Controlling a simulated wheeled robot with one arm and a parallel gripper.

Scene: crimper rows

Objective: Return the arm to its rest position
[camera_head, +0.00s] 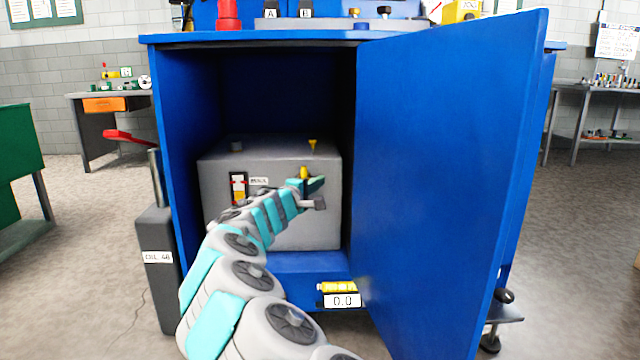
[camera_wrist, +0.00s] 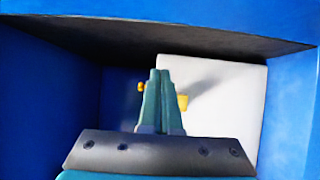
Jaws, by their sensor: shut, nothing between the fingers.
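My arm reaches forward from the bottom of the head view toward an open blue cabinet. My gripper (camera_head: 314,186) is at the cabinet opening, in front of a grey box (camera_head: 320,230) that stands inside. In the wrist view the fingers of my gripper (camera_wrist: 160,75) are together and hold nothing. The top of the grey box shows pale in the wrist view (camera_wrist: 225,100), with small yellow parts beside the fingers. Whether the fingers touch the box cannot be told.
The blue cabinet door (camera_head: 440,180) stands wide open on the right. The cabinet's left wall (camera_head: 185,130) is close to my arm.

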